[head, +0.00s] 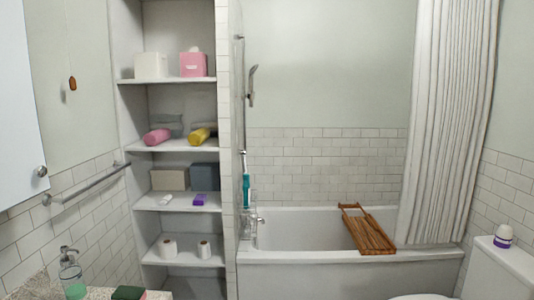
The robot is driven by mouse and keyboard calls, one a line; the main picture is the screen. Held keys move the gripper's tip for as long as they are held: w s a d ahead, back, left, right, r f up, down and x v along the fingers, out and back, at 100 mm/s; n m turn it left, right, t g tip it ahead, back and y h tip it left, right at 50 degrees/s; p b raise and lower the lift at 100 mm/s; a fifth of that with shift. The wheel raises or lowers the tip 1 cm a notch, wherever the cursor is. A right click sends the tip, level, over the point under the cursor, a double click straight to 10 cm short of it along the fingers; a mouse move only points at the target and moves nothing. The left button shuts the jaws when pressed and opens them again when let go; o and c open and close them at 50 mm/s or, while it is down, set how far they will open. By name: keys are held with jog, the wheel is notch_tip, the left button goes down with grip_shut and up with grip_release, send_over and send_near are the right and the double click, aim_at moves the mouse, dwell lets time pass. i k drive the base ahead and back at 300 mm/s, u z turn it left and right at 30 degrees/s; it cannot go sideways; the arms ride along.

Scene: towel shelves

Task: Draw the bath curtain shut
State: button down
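The bath curtain (447,130) is a pale, vertically striped cloth. It hangs gathered in folds at the right end of the bathtub (320,257), with its lower edge by the tub's right rim. The rest of the tub's front is uncovered, so the tiled wall behind shows. The top of the curtain and any rail are outside the view. My gripper is not in view.
A wooden bath rack (368,232) lies across the tub's front rim, close left of the curtain. Shelves (172,146) with towels and boxes stand left. A toilet (497,268) is at lower right, a towel bar (88,184) at left.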

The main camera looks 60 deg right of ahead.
aim_at(402, 224)
jog(key=z, duration=2.35)
jog(key=i, duration=2.95)
jog(key=z, duration=1.15)
